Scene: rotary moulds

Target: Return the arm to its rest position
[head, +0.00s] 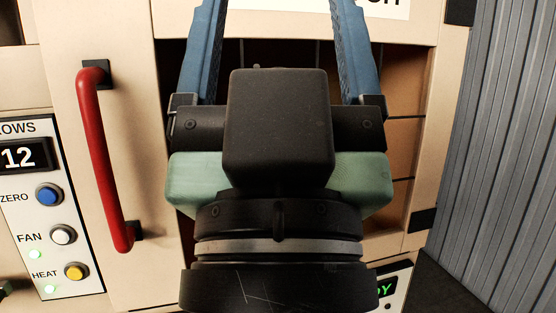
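My gripper (274,22) fills the middle of the head view, pointing away and up. Its two blue fingers stand wide apart, with no object visible between the parts that show. The fingertips run out of the top of the frame. The black camera-like block, green body and dark wrist of my arm hide much of what lies behind. The gripper is in front of a cream cabinet (422,150) with a brown, tiled-looking recess (405,90). I cannot tell how far it is from the recess.
A red handle (104,165) is on a cream door at left. Beside it, a control panel (20,250) shows "12", with ZERO, FAN and HEAT buttons and green lights by FAN and HEAT. A small green display (384,290) is partly hidden. A grey corrugated wall (505,130) bounds the right.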

